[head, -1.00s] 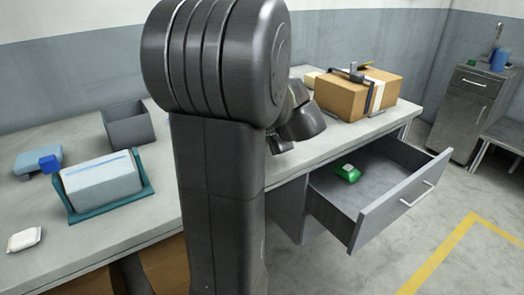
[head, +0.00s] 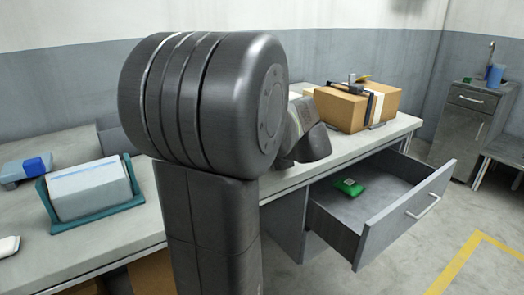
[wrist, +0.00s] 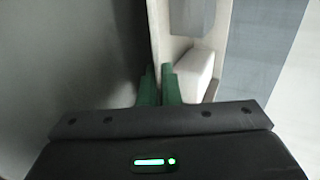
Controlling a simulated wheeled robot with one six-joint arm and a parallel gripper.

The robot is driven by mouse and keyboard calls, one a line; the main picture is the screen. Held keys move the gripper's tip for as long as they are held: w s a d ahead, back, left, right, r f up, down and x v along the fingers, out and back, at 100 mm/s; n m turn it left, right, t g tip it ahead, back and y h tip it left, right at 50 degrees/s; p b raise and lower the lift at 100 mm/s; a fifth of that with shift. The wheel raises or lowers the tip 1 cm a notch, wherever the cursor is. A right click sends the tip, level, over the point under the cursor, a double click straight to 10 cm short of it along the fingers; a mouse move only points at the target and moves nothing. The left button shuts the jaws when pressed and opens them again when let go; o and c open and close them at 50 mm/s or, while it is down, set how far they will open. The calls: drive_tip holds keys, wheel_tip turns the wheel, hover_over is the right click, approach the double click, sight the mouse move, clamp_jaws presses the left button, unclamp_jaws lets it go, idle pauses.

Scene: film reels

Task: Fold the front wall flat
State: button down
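No front wall is plainly recognisable as a folding part. A dark grey open-topped box (head: 112,137) stands at the back left of the bench in the head view, mostly hidden behind my arm. In the head view my gripper is hidden behind my own arm. In the wrist view my gripper (wrist: 160,84) shows two green fingertips side by side, looking closed with nothing visible between them. Beyond them are a pale surface (wrist: 160,20), a grey block-like thing (wrist: 191,14) and a white block (wrist: 195,70), which I cannot match surely to the head view.
A teal holder (head: 95,221) with a pale box (head: 90,187) stands at left. A cardboard box (head: 340,111) with a dark tool stands at the bench's right end. Below, an open drawer (head: 400,223) juts out, holding a green item (head: 349,187).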

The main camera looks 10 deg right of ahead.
drive_tip(key=c, duration=1.6)
unclamp_jaws()
drive_tip(key=shift+c, duration=0.2)
drive_tip(key=shift+f, duration=0.1)
